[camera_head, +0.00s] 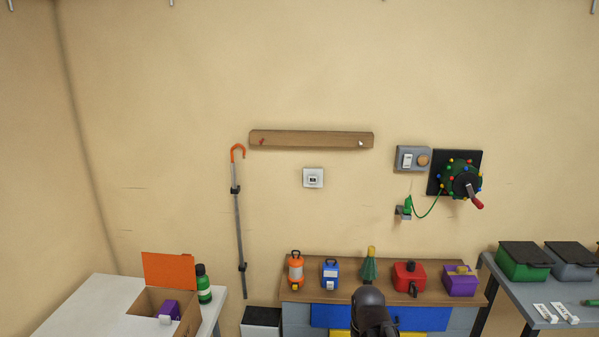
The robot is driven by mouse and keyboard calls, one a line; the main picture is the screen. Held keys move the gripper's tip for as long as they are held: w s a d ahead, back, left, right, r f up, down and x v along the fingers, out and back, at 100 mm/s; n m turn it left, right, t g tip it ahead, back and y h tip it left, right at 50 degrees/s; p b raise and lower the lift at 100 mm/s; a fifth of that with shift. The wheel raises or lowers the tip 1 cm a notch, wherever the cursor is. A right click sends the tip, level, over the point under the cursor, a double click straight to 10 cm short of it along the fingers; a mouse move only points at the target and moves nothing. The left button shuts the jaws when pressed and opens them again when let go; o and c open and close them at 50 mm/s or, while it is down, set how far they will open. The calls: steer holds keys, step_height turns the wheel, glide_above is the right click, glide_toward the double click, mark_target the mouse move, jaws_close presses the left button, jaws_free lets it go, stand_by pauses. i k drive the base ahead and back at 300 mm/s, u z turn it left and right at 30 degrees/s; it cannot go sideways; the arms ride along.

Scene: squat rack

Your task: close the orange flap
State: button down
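The orange flap (168,271) stands upright at the back edge of an open cardboard box (185,322) on the white table at lower left. A purple thing (170,309) and a small white thing (165,320) show inside the box opening. A dark rounded part of my arm shows at the bottom, right of centre, in front of the workbench. It is well to the right of the box and apart from the flap. My gripper cannot be made out in this view.
A green bottle (203,284) stands close beside the flap's right edge. The white table (90,300) is clear left of the box. A cane (238,215) hangs on the wall.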

mark_target(173, 271)
steer(key=u, duration=0.85)
steer(key=k, duration=0.4)
steer(key=u, duration=0.4)
steer(key=i, duration=0.5)
steer(key=u, duration=0.1)
